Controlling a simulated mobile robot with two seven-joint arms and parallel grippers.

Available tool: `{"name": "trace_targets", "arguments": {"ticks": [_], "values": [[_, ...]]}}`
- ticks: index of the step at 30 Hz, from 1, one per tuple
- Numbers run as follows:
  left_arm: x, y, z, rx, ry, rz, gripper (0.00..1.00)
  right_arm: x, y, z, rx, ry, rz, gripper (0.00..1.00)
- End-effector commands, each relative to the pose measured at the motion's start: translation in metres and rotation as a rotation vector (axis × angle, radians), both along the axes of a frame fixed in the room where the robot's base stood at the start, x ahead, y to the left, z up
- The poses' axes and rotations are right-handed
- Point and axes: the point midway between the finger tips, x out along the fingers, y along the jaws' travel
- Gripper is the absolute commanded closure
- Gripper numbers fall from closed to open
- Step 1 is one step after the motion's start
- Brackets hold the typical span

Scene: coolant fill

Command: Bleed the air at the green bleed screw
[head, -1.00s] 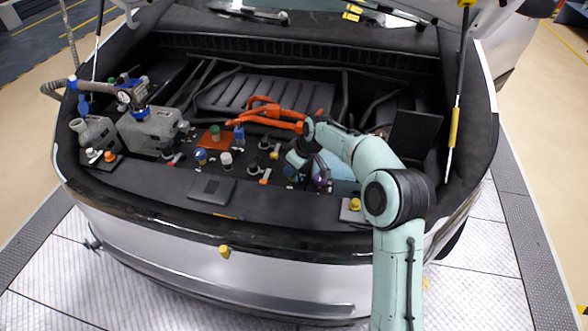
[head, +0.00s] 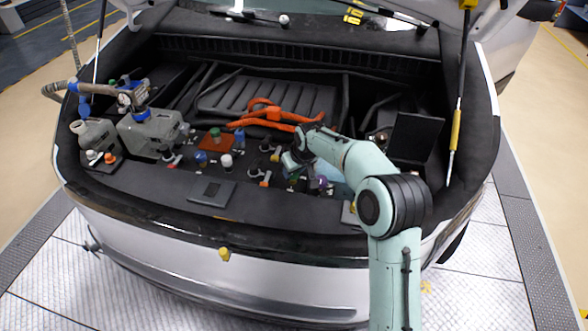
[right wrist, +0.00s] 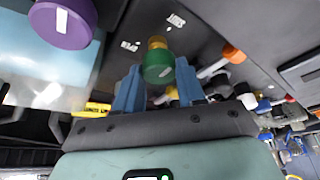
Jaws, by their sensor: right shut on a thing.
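The green bleed screw (right wrist: 158,67) has a round green cap on a yellow-brass stem. It shows large between the two blue fingers of my right gripper (right wrist: 158,78) in the right wrist view. My right gripper is shut on it. In the head view my right gripper (head: 292,161) reaches down into the front bay, left of the purple cap (head: 319,183). The screw itself is mostly hidden there by the gripper. My left gripper is not in view.
The purple cap (right wrist: 62,22) is close by in the wrist view. An orange-capped part (right wrist: 233,54) lies on the other side. Orange cables (head: 268,115) run behind. A dark upright panel (head: 415,137) stands at right.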

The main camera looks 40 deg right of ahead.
Motion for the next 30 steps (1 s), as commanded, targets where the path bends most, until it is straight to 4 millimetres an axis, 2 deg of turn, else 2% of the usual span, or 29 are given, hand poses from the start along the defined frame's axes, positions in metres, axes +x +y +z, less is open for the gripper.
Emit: {"name": "trace_targets", "arguments": {"ticks": [3, 4, 6, 14, 18, 23, 30], "values": [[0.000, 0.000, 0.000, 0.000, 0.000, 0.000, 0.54, 0.000, -0.001, 0.000, 0.002, 0.001, -0.004, 0.91], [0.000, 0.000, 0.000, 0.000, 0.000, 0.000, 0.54, 0.000, -0.001, 0.000, 0.002, 0.001, -0.004, 0.58], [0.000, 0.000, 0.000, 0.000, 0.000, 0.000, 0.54, 0.000, -0.001, 0.000, 0.001, 0.001, -0.003, 0.36], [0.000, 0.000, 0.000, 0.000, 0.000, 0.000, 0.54, 0.000, 0.000, 0.000, 0.001, 0.001, -0.001, 0.36], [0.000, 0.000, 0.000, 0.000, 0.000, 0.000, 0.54, -0.002, 0.000, 0.007, 0.000, -0.002, -0.001, 0.36], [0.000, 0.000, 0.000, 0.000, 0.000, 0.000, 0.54, -0.012, 0.001, 0.032, 0.000, -0.005, -0.001, 0.36], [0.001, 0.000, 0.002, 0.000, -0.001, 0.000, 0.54, -0.033, 0.004, 0.083, 0.000, -0.004, -0.002, 0.36]]}}
